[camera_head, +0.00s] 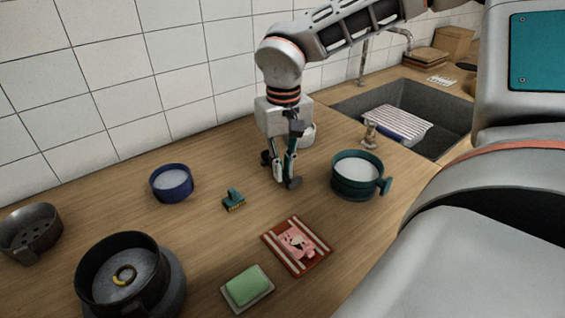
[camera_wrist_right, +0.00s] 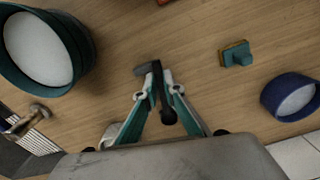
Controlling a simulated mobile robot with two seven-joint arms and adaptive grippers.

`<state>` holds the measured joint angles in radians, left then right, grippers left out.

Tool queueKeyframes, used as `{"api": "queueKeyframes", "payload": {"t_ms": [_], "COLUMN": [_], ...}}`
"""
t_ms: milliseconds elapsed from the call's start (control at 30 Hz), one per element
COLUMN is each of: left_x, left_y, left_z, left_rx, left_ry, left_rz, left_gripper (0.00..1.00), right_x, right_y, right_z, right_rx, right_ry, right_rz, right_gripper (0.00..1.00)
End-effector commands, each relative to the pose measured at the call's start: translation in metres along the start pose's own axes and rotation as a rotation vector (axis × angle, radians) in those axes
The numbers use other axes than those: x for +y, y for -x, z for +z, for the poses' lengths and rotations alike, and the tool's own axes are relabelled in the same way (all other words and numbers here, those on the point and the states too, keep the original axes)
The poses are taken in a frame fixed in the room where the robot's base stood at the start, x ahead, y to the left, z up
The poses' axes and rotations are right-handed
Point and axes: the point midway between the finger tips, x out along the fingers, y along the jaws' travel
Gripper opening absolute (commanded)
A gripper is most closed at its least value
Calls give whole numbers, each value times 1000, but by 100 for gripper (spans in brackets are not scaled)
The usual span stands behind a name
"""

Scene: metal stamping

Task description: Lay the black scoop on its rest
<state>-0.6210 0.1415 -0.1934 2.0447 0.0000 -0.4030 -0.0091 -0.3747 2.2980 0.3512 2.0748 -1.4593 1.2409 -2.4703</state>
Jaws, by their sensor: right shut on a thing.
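My right gripper (camera_head: 284,172) is shut on the black scoop, above the wooden counter. In the right wrist view, the fingertips of this gripper (camera_wrist_right: 161,88) meet on the dark handle of the scoop (camera_wrist_right: 157,82). One end of the scoop is blocky and the other is a small round end, near the palm. A red-and-white striped mat (camera_head: 270,237) with a pink flat piece (camera_head: 298,243) lies in front of the gripper. I cannot tell for sure whether the pink piece is the rest. My left gripper is not in view.
A green pot (camera_head: 345,184) with white contents stands right of the gripper; a blue bowl (camera_head: 160,190) stands left. A small teal brush (camera_head: 233,197) lies between. A green sponge (camera_head: 247,286) sits on a dish. A dark pan (camera_head: 90,280) is front left. The sink (camera_head: 400,98) is behind right.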

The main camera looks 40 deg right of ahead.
Motion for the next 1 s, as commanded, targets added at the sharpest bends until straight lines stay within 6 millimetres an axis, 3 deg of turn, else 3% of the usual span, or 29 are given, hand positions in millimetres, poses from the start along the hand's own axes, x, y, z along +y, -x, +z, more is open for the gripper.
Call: {"api": "queueKeyframes", "payload": {"t_ms": [200, 233, 300, 667, 833, 1000], "left_x": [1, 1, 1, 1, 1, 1], "left_y": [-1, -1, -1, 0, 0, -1], "left_z": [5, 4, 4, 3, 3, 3], "left_rx": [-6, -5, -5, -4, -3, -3], "left_ry": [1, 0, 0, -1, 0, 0], "left_rz": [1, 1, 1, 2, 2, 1], "left_gripper": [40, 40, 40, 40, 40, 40], "right_x": [0, 0, 0, 0, 0, 0], "right_y": [-4, -4, -3, -1, 19, 55], "right_z": [0, 0, 0, 1, -1, -2], "right_rx": [-1, -1, 0, -2, 3, 7], "right_ry": [0, 0, 0, -1, -1, -1], "right_rz": [0, 0, 0, 1, -1, 0], "right_gripper": [0, 14, 28, 28, 28, 28]}}
